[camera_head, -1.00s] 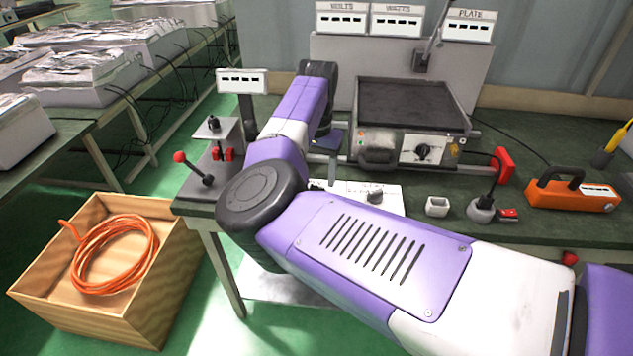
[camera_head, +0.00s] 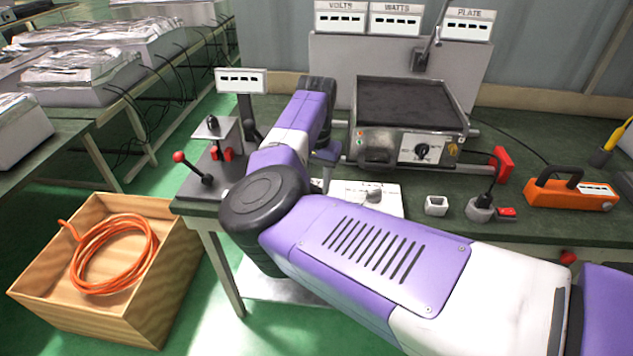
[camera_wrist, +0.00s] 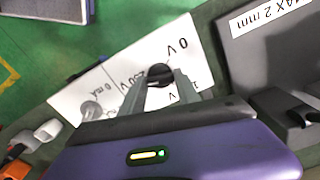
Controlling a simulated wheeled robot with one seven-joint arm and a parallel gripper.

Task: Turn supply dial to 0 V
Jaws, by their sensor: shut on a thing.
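The white supply panel (camera_wrist: 75,98) lies in the wrist view with printed marks, among them "0 V" and "0 mA". The dark supply dial (camera_wrist: 159,72) sits beside the "0 V" mark. My gripper (camera_wrist: 160,82) is shut on this dial, one finger on each side, and hides part of it. The dial's pointer cannot be made out. A second, grey knob (camera_wrist: 92,110) stands near "0 mA", clear of my fingers. In the head view the panel (camera_head: 391,204) shows behind my arm, with the grey knob (camera_head: 374,196) on it; my arm hides the supply dial.
The hot plate (camera_head: 405,105) stands behind the panel. A clamp stand with a red-knobbed lever (camera_head: 205,178) is at the left. A wooden crate (camera_head: 100,318) stands on the floor.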

